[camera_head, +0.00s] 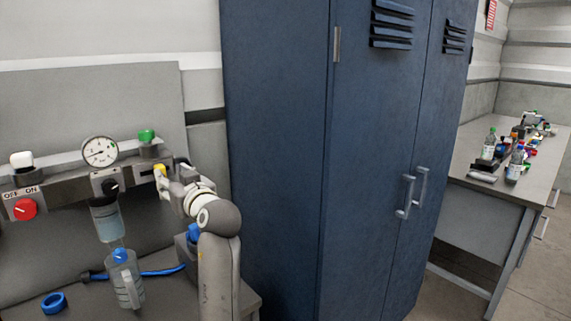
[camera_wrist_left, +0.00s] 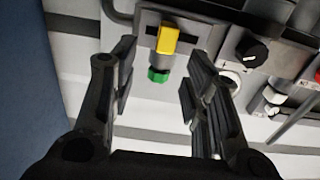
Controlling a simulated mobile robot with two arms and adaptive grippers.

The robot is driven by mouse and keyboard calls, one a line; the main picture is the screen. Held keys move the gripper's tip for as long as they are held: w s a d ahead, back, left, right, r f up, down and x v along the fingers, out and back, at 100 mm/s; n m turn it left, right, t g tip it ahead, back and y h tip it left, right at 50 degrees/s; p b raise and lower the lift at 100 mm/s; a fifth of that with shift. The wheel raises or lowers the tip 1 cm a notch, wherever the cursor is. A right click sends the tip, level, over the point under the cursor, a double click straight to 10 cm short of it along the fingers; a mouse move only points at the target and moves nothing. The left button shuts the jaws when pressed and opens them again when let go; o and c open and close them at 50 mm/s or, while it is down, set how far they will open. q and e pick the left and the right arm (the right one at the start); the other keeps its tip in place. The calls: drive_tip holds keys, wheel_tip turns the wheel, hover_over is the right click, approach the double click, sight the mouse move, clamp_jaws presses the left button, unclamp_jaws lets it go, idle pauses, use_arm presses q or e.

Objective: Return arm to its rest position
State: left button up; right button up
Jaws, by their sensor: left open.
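My left arm rises from the bottom of the head view, and its left gripper (camera_head: 172,180) is at the right end of the grey control panel (camera_head: 70,188). In the left wrist view the left gripper (camera_wrist_left: 158,85) is open, its two dark fingers apart with nothing held. A yellow knob (camera_wrist_left: 167,39) with a green part (camera_wrist_left: 158,75) below it shows between the fingers, apart from both. The yellow piece (camera_head: 160,170) also shows beside the gripper in the head view. My right gripper is in neither view.
A tall blue locker (camera_head: 290,150) stands close to the right of my arm. The panel carries a gauge (camera_head: 100,151), a red knob (camera_head: 25,209) and a green knob (camera_head: 147,135). A clear jug (camera_head: 125,280) stands below. A cluttered table (camera_head: 490,205) is far right.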

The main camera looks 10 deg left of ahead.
use_arm(q)
drive_tip(key=s+d+f+m+g+h, duration=0.15)
drive_tip(key=s+f, duration=0.35)
drive_tip(key=f, duration=0.5)
drive_tip(key=s+d+f+m+g+h, duration=0.1)
drive_tip(key=s+f+m+h, duration=0.2)
drive_tip(key=s+f, duration=0.5)
drive_tip(key=s+d+f+m+g+h, duration=0.1)
drive_tip(key=s+f+m+h, duration=0.15)
drive_tip(key=f, duration=0.95)
drive_tip(key=s+d+f+m+g+h, duration=0.2)
drive_tip(key=s+d+f, duration=0.2)
drive_tip(key=s, duration=0.4)
drive_tip(key=s+d+f+m+g+h, duration=0.1)
drive_tip(key=s+d+f+h, duration=0.25)
drive_tip(key=s, duration=0.55)
drive_tip(key=s+d+f+m+g+h, duration=0.1)
drive_tip(key=s+d+f+m+g, duration=0.2)
drive_tip(key=s, duration=0.5)
wheel_tip(320, 180, down, 27)
drive_tip(key=s+d+n, duration=0.1)
drive_tip(key=s, duration=0.1)
drive_tip(key=s+a+f+g, duration=0.1)
drive_tip(key=s+a+f, duration=0.1)
drive_tip(key=s+f, duration=1.3)
drive_tip(key=shift+s+a+f, duration=0.3)
drive_tip(key=shift+s+a, duration=0.05)
drive_tip(key=shift+s, duration=0.1)
